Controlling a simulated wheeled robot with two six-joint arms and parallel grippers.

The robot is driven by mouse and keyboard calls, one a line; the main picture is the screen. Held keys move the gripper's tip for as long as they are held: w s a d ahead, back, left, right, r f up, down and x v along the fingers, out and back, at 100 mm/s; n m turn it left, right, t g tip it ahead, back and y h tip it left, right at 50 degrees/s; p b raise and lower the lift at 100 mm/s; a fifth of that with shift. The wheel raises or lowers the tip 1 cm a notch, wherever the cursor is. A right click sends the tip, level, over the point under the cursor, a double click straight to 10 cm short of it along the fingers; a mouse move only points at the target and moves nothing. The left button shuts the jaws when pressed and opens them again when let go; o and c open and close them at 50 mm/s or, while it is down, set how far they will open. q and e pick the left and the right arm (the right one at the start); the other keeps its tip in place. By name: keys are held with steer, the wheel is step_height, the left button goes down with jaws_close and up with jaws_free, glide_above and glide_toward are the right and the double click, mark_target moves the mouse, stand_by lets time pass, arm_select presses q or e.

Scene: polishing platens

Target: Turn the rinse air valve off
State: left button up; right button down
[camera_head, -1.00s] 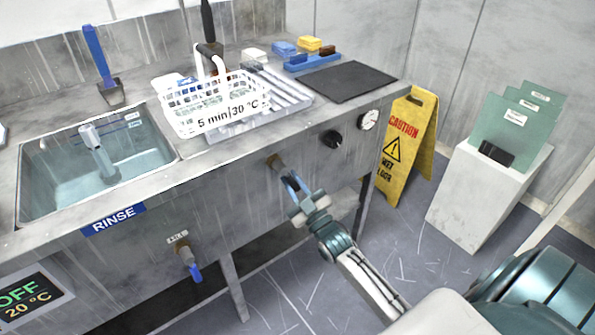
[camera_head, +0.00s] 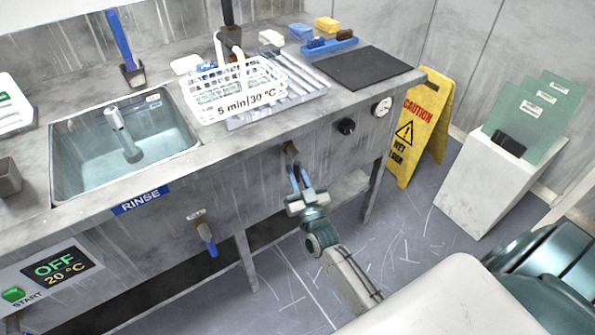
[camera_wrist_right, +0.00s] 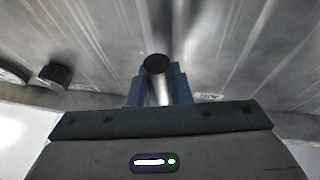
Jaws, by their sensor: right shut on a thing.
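A valve with a brownish fitting (camera_head: 290,148) sits on the front of the steel bench, right of the sink. My right gripper (camera_head: 296,178) reaches it from below, and its blue fingers are shut on the valve's handle, which they mostly hide. In the right wrist view a metal stem with a dark round end (camera_wrist_right: 157,64) shows between the blue fingers (camera_wrist_right: 158,88). A second valve with a blue handle (camera_head: 211,249) hangs lower left under a small label, its handle pointing down. My left gripper is not in view.
A black knob (camera_head: 346,126) and a round gauge (camera_head: 381,107) sit right of the held valve. The sink (camera_head: 60,165) has a RINSE label (camera_head: 140,200). A yellow caution sign (camera_head: 433,110) stands right of the bench. The floor between it and my arm is clear.

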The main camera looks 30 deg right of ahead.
steer(key=c, duration=1.3)
jaws_free()
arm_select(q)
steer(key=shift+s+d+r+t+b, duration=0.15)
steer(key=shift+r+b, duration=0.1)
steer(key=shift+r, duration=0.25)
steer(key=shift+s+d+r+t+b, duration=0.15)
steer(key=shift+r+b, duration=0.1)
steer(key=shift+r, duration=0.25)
arm_select(e)
steer(key=v, duration=1)
steer(key=shift+s+a+f, duration=0.15)
steer(key=shift+s+f, duration=0.05)
steer(key=shift+s, duration=0.15)
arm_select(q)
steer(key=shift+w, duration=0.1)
